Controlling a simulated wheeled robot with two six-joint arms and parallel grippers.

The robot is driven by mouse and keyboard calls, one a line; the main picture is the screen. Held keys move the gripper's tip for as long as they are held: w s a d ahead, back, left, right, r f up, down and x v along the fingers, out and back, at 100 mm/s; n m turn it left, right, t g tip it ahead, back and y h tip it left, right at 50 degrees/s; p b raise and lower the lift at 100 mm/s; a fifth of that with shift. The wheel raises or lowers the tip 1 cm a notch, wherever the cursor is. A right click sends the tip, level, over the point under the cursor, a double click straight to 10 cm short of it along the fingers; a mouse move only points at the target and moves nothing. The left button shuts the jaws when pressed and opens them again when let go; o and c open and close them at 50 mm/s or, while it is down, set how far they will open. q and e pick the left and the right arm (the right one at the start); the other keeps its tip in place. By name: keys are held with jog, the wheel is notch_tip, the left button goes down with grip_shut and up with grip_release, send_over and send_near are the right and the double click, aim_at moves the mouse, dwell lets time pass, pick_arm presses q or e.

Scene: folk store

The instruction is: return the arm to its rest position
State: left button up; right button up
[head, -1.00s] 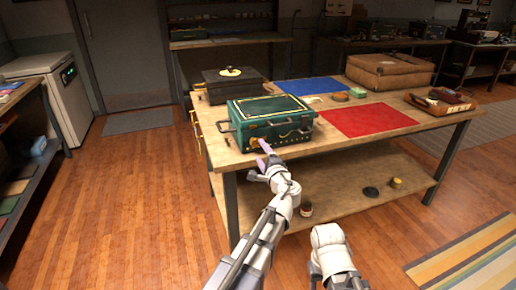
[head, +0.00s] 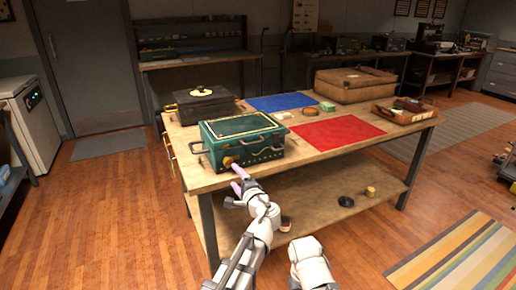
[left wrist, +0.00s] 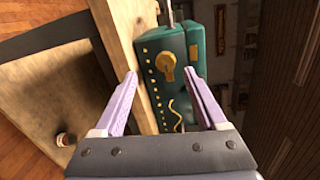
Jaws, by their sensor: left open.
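My left gripper (head: 238,184) is at the front edge of the wooden table, just in front of a green box with gold trim (head: 242,138). In the left wrist view its two lilac fingers (left wrist: 160,100) are spread apart with nothing between them. The green box (left wrist: 177,60) shows beyond the fingers, with its yellow keyhole-shaped plate (left wrist: 168,66) and a row of gold studs. I cannot tell whether a finger touches the box. My other arm (head: 310,264) shows at the bottom of the head view, but its gripper is out of view.
The wooden table (head: 210,178) also holds a black box (head: 203,104), a blue mat (head: 282,102), a red mat (head: 336,131), a brown case (head: 352,85) and a tray (head: 400,116). A lower shelf (head: 310,196) carries small jars. Floor (head: 110,220) to the left is clear.

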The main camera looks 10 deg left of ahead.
pick_arm(q)
jog(key=s+d+n+g+h+p, duration=0.2)
jog(key=s+p, duration=0.4)
jog(key=s, duration=0.3)
jog(key=s+d+r+n+g+h+p, duration=0.1)
jog(key=s+d+n+g+h+p, duration=0.2)
jog(key=s+d+g+p, duration=0.3)
jog(key=s+d+n+g+h+p, duration=0.3)
jog(key=s+g+p, duration=0.3)
jog(key=s, duration=0.7)
jog(key=shift+s+d+r+h+p, duration=0.2)
jog(key=shift+d+r+h+p, duration=0.2)
jog(key=shift+d+p, duration=0.6)
jog(key=shift+a, duration=0.2)
